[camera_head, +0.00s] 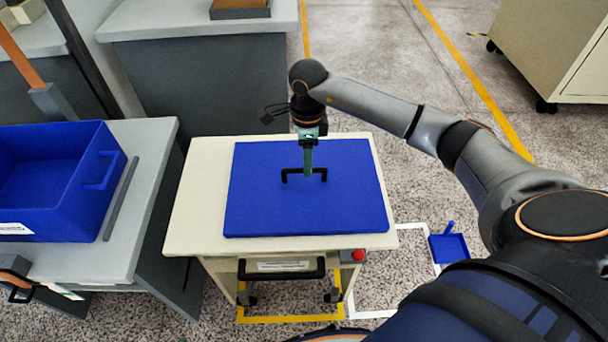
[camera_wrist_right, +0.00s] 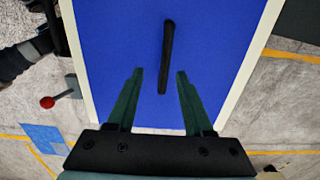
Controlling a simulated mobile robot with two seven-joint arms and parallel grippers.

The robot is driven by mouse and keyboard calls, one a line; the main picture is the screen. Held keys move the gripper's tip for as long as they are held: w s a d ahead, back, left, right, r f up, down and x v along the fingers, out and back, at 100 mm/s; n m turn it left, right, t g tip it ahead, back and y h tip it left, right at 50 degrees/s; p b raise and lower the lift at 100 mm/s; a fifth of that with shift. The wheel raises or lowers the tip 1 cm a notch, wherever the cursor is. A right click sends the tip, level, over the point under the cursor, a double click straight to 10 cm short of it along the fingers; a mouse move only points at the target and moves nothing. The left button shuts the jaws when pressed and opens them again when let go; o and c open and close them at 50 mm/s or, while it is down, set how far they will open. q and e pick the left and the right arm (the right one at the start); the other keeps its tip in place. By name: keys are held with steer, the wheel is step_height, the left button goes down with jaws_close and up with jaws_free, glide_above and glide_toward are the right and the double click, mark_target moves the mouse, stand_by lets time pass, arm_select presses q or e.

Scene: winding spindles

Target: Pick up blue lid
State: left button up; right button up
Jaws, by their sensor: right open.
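The blue lid (camera_head: 270,210) is a flat square with a black bar handle (camera_head: 291,174) standing up near its middle. It lies flat on top of a cream cart (camera_head: 197,205). My right gripper (camera_head: 308,165) is open and points down at the handle. In the right wrist view the lid (camera_wrist_right: 110,40) fills the middle, and the open green fingers (camera_wrist_right: 160,72) sit on either side of the line of the handle (camera_wrist_right: 168,45). No contact with the handle can be made out. My left gripper is not in view.
A blue bin (camera_head: 60,205) stands on a grey table (camera_head: 140,180) to the left. A red button (camera_head: 358,255) is on the cart's front right. A small blue dustpan-like item (camera_head: 449,247) lies on the floor. A cream cabinet (camera_head: 550,45) stands at upper right.

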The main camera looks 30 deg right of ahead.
steer(key=shift+w+f+b, duration=0.25)
steer(key=shift+f, duration=1.15)
steer(key=shift+w+f+b, duration=0.2)
steer(key=shift+f, duration=1.15)
steer(key=shift+c, duration=0.4)
jaws_close()
steer(key=shift+r, duration=0.1)
